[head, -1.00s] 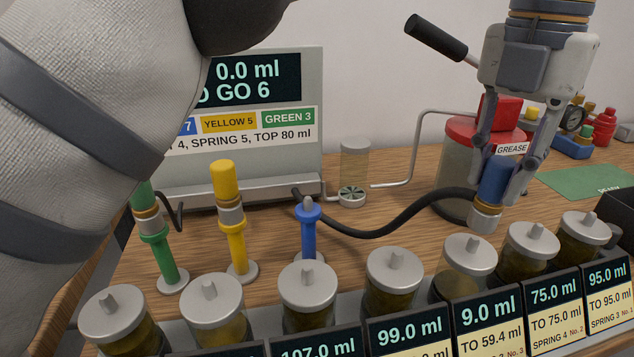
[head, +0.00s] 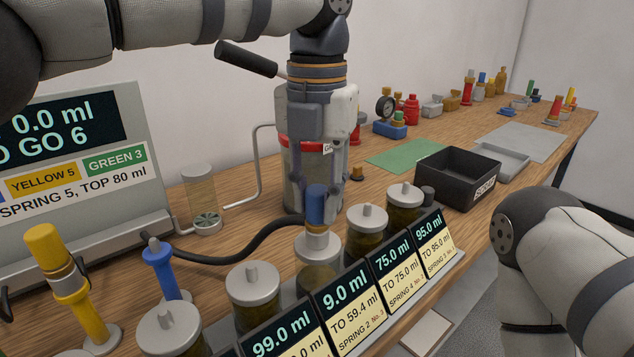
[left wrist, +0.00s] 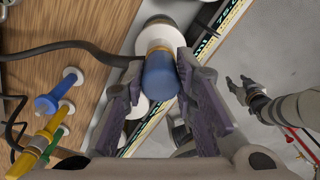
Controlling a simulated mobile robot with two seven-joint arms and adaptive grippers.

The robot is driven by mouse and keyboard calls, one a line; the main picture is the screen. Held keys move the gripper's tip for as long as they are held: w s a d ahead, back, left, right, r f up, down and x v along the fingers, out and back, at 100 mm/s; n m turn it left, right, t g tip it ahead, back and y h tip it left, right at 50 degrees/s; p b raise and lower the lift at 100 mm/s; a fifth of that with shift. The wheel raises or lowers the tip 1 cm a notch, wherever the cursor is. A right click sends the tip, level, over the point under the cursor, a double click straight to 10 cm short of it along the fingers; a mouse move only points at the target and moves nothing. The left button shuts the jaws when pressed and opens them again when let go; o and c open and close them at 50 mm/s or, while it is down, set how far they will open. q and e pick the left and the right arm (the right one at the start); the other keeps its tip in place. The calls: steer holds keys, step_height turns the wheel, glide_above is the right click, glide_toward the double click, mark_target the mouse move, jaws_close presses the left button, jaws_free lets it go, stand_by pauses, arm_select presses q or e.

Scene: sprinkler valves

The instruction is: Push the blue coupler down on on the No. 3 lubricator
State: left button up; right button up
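The blue coupler (head: 316,205) has a tan band and a light collar at its lower end, with a black hose running to it. My left gripper (head: 319,182) points down with its fingers on both sides of the coupler. In the left wrist view the coupler (left wrist: 160,76) sits between the purple-grey fingers (left wrist: 159,62). The No. 3 lubricator (head: 318,275), marked 9.0 ml, is directly under the coupler. The collar hides its lid knob; whether it is seated, I cannot tell. My right gripper (left wrist: 243,88) is small in the left wrist view, fingers apart, away from the bench.
Neighbouring lubricators stand close on both sides, one at 99.0 ml (head: 253,300) and one at 75.0 ml (head: 366,235). The grease drum (head: 300,190) is just behind. A blue post (head: 161,268) and yellow coupler (head: 65,275) stand left. A black bin (head: 457,178) is at right.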

arm_select(q)
steer(key=o, duration=0.4)
step_height(320, 180, up, 5)
stand_by(0.3)
